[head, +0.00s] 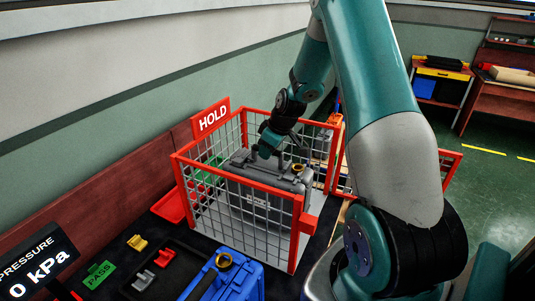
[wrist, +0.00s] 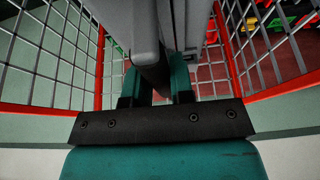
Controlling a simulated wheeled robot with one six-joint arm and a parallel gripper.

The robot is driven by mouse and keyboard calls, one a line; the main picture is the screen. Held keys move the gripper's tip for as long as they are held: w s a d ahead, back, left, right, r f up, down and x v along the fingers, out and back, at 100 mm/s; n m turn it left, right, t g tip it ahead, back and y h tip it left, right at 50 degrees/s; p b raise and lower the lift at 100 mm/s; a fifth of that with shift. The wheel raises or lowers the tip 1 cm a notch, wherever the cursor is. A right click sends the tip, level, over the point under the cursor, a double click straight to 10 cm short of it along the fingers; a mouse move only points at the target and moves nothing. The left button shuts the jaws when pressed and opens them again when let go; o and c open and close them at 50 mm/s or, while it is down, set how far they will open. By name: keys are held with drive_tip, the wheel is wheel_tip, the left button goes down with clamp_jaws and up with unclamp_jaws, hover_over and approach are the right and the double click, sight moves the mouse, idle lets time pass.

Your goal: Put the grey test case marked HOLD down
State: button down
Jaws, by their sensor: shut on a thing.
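The grey test case (head: 282,181) is inside a red-framed wire cage (head: 238,172) in the head view. A red HOLD sign (head: 212,117) stands at the cage's back left corner; I see no such mark on the case itself. My gripper (head: 268,151) reaches into the cage from above, at the case's top. In the wrist view my gripper (wrist: 156,88) has its teal fingers on both sides of a dark handle on the grey case (wrist: 135,25). It is shut on that handle. The case's underside is hidden, so I cannot tell whether it touches the cage floor.
The cage walls surround the case closely. A blue case (head: 236,281) stands in front, beside a black tray with small parts. A red bin (head: 170,205) is left of the cage, and a pressure display (head: 38,266) reads 0 kPa. Another red-framed cage (head: 447,165) is at right.

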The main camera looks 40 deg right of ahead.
drive_tip(key=shift+f, duration=1)
drive_tip(key=c, duration=1.4)
unclamp_jaws()
drive_tip(key=shift+f, duration=0.15)
drive_tip(key=o, duration=0.4)
